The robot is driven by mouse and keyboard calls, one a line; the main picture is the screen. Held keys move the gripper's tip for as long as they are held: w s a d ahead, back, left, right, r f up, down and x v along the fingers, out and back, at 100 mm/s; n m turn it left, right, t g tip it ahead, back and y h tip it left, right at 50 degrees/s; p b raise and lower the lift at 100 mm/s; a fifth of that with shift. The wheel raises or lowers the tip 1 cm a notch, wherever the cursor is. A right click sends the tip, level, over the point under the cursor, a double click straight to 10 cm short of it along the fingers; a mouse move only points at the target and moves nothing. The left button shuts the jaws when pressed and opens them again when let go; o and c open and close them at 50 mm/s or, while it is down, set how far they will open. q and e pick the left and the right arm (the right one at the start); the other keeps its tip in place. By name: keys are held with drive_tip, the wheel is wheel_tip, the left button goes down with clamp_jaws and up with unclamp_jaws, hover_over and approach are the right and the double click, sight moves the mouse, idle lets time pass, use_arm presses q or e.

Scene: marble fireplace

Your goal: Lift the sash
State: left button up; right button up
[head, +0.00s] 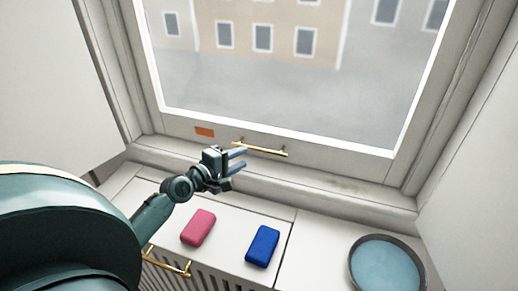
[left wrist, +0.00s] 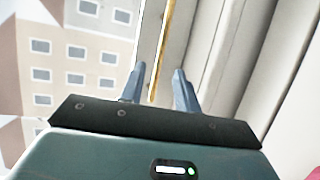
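The window sash (head: 335,162) has a pale bottom rail, close to the sill, below a large pane. A thin brass handle (head: 262,149) is fixed along this rail. My left gripper (head: 238,168) is open and empty just in front of the handle's left part, its fingers pointing right. In the left wrist view, the brass handle (left wrist: 163,50) appears in the gap between the two spread fingers (left wrist: 159,70). I cannot tell whether either finger touches it. My right gripper is not in view.
An orange patch (head: 204,132) is on the rail left of the handle. A pink block (head: 198,228) and a blue block (head: 263,246) lie on the ledge below, with a round blue dish (head: 352,264) to the right. A second brass handle (head: 168,262) is at the ledge's front.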

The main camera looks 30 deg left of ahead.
sight(257, 150)
use_arm(q)
drive_tip(key=x, duration=0.8)
drive_tip(key=shift+w+f, duration=0.1)
clamp_jaws()
idle(0.4)
